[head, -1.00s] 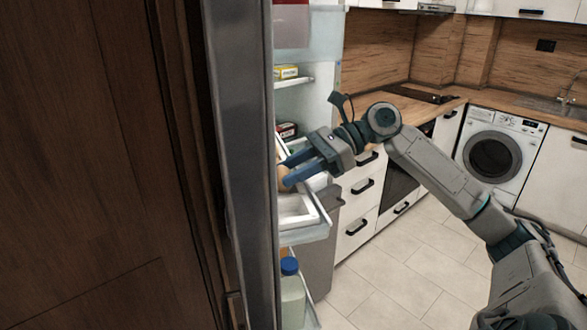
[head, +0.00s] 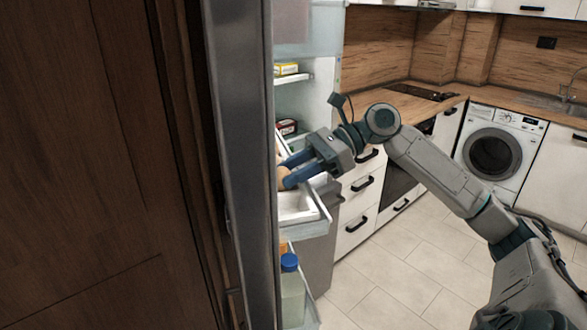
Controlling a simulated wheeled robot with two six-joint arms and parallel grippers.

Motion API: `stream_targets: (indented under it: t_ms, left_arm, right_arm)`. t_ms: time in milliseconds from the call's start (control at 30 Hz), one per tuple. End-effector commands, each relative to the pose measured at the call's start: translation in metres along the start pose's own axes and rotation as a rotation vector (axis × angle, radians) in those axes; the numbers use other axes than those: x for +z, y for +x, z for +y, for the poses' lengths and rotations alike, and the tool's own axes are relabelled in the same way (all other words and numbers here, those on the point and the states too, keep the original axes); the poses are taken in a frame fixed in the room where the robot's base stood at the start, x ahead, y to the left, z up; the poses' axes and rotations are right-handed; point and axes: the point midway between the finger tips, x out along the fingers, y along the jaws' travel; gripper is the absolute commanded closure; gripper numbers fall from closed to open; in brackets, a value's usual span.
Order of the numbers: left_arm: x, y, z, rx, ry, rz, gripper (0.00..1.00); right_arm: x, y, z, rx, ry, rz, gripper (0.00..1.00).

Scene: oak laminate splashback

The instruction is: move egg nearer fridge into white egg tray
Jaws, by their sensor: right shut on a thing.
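My right gripper (head: 291,171) reaches into the open fridge from the right, its blue fingers shut on a brown egg (head: 283,178). Only part of the egg shows, at the edge of the fridge door. The egg is above a white tray (head: 296,206) in a door shelf; I cannot tell whether it touches anything below. Another bit of brown (head: 278,150) shows behind the fingers, too covered to make out. My left gripper is not in view.
The grey fridge door edge (head: 240,150) stands close on the left and hides much of the inside. A bottle with a blue cap (head: 291,290) stands on the lower shelf. Small boxes (head: 286,69) sit on shelves above. Drawers and a counter (head: 400,104) are behind my arm.

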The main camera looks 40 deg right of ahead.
Motion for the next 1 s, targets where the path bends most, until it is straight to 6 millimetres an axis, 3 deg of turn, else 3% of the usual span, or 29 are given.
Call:
stream_targets:
  t_ms: [133,167,300,667,1000]
  left_arm:
    - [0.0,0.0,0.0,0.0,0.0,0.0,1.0]
    - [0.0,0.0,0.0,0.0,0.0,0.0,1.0]
    - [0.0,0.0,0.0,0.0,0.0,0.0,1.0]
    - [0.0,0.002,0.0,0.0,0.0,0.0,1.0]
    - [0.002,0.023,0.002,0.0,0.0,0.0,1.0]
  right_arm:
    - [-0.002,0.001,0.0,0.0,0.0,0.0,0.92]
    - [-0.002,0.001,0.0,0.0,0.0,0.0,0.64]
    - [-0.002,0.001,0.0,0.0,0.0,0.0,0.4]
    - [-0.003,-0.002,0.0,-0.001,0.0,0.002,0.4]
    - [-0.007,-0.031,-0.001,-0.002,0.001,0.006,0.4]
